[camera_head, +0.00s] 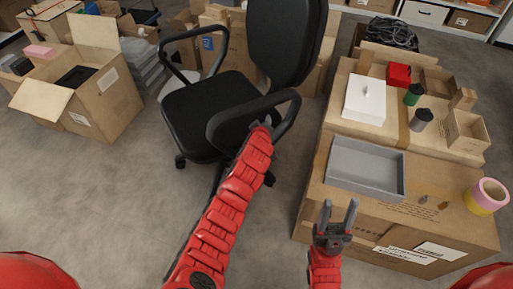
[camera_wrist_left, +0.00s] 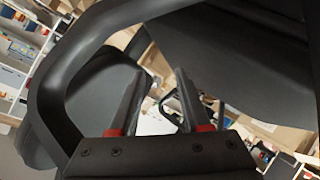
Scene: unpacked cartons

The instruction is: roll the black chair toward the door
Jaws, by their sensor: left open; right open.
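The black chair (camera_head: 210,105) stands on the grey floor in the upper middle of the head view, upright on casters, its backrest (camera_head: 283,40) to the right of its seat. My left gripper (camera_head: 262,128) is at the chair's near armrest loop. In the left wrist view its fingers (camera_wrist_left: 158,100) are apart, inside or close beside the dark armrest (camera_wrist_left: 48,90), with no part of it clearly between them. I cannot tell whether they touch it. My right gripper (camera_head: 336,215) is open and empty, in front of the large carton at the right. No door shows.
Stacked cartons at the right (camera_head: 400,215) hold a grey tray (camera_head: 365,190), a white box (camera_head: 365,100) and tape rolls (camera_head: 487,196). An open carton (camera_head: 85,95) stands left of the chair, and more cartons (camera_head: 220,45) stand behind it. The floor at front left (camera_head: 110,190) is clear.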

